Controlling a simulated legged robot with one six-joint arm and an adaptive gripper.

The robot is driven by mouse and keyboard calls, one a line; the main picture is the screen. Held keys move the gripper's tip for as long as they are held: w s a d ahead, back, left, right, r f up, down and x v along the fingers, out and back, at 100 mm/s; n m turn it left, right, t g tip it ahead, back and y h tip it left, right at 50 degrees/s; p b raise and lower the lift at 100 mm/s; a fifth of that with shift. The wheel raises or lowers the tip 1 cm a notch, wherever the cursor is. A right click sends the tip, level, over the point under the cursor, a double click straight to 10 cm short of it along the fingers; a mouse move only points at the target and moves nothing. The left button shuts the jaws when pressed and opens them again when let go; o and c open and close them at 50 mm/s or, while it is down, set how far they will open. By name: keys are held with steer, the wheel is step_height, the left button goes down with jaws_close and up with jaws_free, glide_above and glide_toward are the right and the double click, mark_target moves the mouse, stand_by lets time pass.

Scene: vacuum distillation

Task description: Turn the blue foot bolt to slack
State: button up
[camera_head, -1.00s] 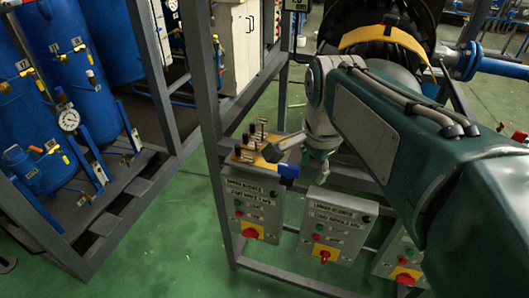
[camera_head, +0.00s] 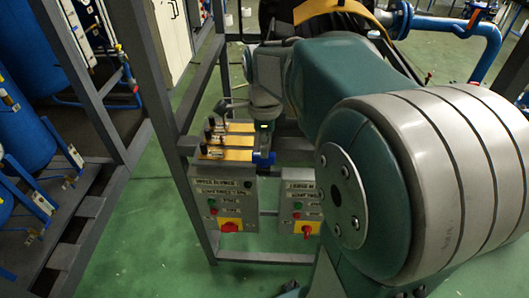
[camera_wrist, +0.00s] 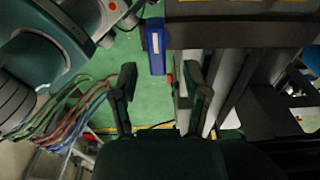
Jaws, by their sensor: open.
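A blue part (camera_head: 264,159), which seems to be the blue foot bolt, sticks out at the right end of the yellow plates on the frame. In the wrist view a blue block (camera_wrist: 155,45) with a white label shows beyond and between my fingertips, beside a dark beam. It looks like the same part. My gripper (camera_wrist: 161,78) is open and empty, with its two dark fingers apart and not touching the block. In the head view my gripper (camera_head: 232,104) is small, above the yellow plates, and its fingers are hard to make out.
Yellow plates (camera_head: 228,141) with several black knobs sit on the grey frame. Control boxes with red switches (camera_head: 230,226) hang below. Blue tanks (camera_head: 25,140) stand at left. Green floor (camera_head: 140,225) is clear in front. Coloured cables (camera_wrist: 65,110) show in the wrist view.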

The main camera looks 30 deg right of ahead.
steer(key=shift+a+f, duration=0.3)
steer(key=shift+f, duration=0.35)
steer(key=shift+a+f, duration=0.25)
steer(key=shift+f, duration=0.35)
steer(key=shift+a+f, duration=0.1)
steer(key=shift+f, duration=0.45)
steer(key=shift+d, duration=0.7)
steer(key=shift+c, duration=0.3)
steer(key=c, duration=0.5)
steer(key=shift+a, duration=0.3)
jaws_close()
